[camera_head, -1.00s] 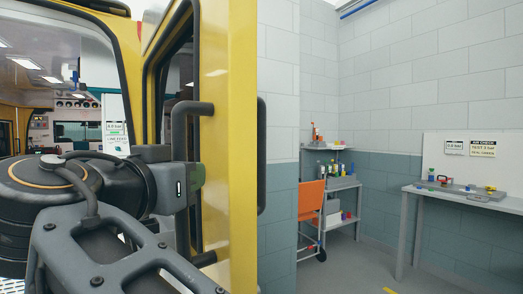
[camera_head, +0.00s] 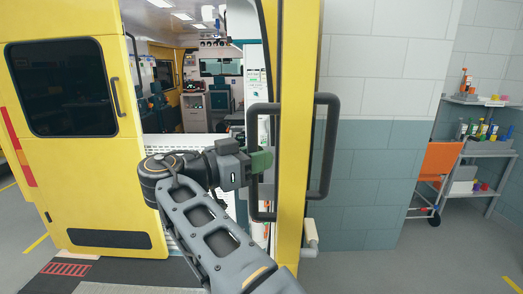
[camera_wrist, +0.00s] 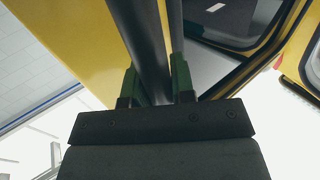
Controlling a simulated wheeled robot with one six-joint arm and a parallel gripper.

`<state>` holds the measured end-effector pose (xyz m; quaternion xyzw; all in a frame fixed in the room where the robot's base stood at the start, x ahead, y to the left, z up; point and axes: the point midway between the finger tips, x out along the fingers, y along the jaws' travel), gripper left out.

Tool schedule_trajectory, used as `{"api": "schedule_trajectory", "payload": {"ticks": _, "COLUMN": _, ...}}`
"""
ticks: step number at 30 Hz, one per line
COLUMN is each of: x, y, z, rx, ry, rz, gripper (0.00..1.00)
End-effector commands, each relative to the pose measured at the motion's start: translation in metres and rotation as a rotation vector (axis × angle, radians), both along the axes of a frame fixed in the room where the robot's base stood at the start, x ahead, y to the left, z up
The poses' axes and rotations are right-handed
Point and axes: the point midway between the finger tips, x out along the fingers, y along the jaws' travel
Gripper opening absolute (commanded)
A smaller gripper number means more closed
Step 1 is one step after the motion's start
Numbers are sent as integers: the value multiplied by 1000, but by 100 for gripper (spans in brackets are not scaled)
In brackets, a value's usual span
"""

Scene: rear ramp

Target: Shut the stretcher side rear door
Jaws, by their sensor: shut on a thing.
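The open yellow rear door (camera_head: 295,130) stands nearly edge-on in the middle of the head view, with a dark looped handle on each side. My gripper (camera_head: 261,162) is at the left-hand handle (camera_head: 250,125), its green fingertip pad against the upright bar. In the wrist view, my gripper (camera_wrist: 155,82) has its two green pads on either side of the dark handle bar (camera_wrist: 142,40), shut on it. The yellow door panel lies close beside the bar there. Part of the left-hand handle is hidden behind my gripper.
The other yellow rear door (camera_head: 75,170), with a dark window, is at left. Between the doors the ambulance interior (camera_head: 205,80) shows. A dark ramp or mat (camera_head: 110,275) lies at lower left. An orange chair (camera_head: 437,165) and a shelf (camera_head: 485,150) stand right. Floor at right is clear.

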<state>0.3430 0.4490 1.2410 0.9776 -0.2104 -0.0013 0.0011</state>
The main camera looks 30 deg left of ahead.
Motion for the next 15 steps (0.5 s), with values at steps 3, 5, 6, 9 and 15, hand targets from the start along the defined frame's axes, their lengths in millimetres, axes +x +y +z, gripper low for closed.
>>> {"api": "schedule_trajectory", "payload": {"ticks": 3, "x": -5, "y": 1, "z": 1, "rx": 1, "ry": 0, "rz": -2, "gripper": 0}}
{"api": "schedule_trajectory", "payload": {"ticks": 5, "x": -5, "y": 1, "z": 1, "rx": 1, "ry": 0, "rz": -2, "gripper": 0}}
{"api": "schedule_trajectory", "payload": {"ticks": 6, "x": -5, "y": 1, "z": 0, "rx": 1, "ry": 0, "rz": -2, "gripper": 0}}
{"api": "schedule_trajectory", "payload": {"ticks": 9, "x": -5, "y": 1, "z": -1, "rx": 1, "ry": 2, "rz": -2, "gripper": 0}}
{"api": "schedule_trajectory", "payload": {"ticks": 15, "x": -3, "y": 0, "z": -1, "rx": -1, "ry": 4, "rz": -4, "gripper": 37}}
